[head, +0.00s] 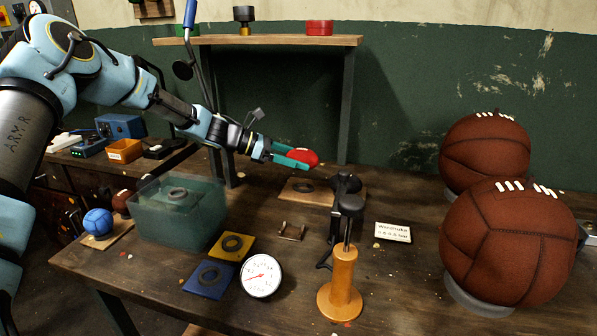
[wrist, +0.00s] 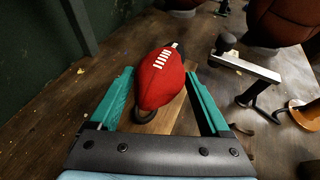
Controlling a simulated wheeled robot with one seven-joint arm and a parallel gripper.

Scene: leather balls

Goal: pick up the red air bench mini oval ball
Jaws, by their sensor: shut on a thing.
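The red mini oval ball (head: 303,157) is held in the air above the workbench in the head view. My gripper (head: 290,156) is shut on it, with one teal finger on each side. In the wrist view the ball (wrist: 160,78) shows its white lacing and lies between the teal fingers of my gripper (wrist: 162,92). A wooden board (head: 322,193) with a dark ring lies on the bench below the ball.
Two large brown balls (head: 508,240) stand at the right. A black-and-orange hand tool (head: 341,275) and a dial gauge (head: 262,275) stand at the front. A translucent green bin (head: 175,225) and a blue ball (head: 98,222) are at the left. A shelf (head: 270,40) rises behind.

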